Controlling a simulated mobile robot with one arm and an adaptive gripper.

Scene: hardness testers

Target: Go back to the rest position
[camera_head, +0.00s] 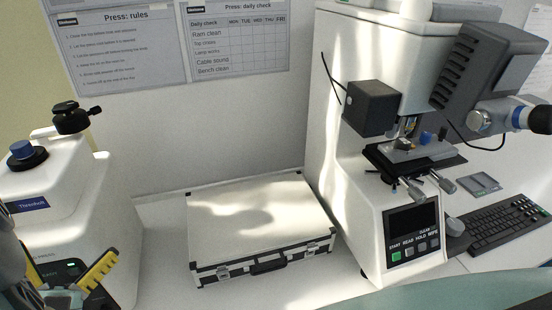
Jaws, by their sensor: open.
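My gripper (67,258) is at the lower left corner, partly cut off by the frame edge. Its two yellow-padded fingers are spread apart, with nothing seen between them. It is in front of the white press (100,205), which has a blue knob and a black knob on top. I cannot tell whether the fingers touch the press. The rest of my arm is mostly out of view.
A closed white case (255,215) with black edges lies mid-bench. A white hardness tester (335,160) with a stage and eyepiece stands right of it. A black keyboard (505,230) is at far right. Bare bench (165,255) shows between press and case.

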